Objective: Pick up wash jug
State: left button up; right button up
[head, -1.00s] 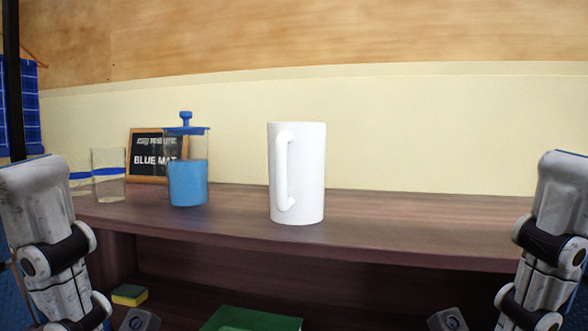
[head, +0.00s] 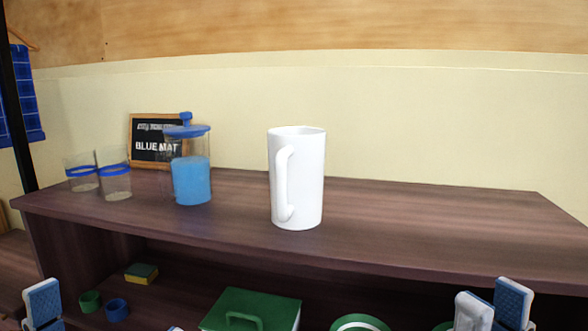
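The wash jug (head: 311,180) is a tall white cylinder with a looped handle on its left side. It stands upright on the dark wood shelf top (head: 420,222), near the middle of the head view. My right gripper (head: 493,305) shows at the bottom right edge. Its two fingers stand apart with nothing between them, below and to the right of the jug. My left gripper (head: 44,303) shows only in part at the bottom left, one finger with a blue pad clear and no finger against it. Neither gripper touches the jug.
Left of the jug stand a blue-lidded container (head: 192,180) of blue liquid, two glasses (head: 116,182) and a framed sign (head: 150,128). The lower shelf holds a sponge (head: 142,273), a green box (head: 262,298) and small cups (head: 117,308). The top is clear right of the jug.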

aim_at(296, 154)
jog(key=j+z, duration=0.25)
jog(key=k+j+z, duration=0.25)
jog(key=j, duration=0.2)
jog(key=j+z, duration=0.25)
jog(key=k+j+z, duration=0.3)
jog(key=i+j, duration=0.1)
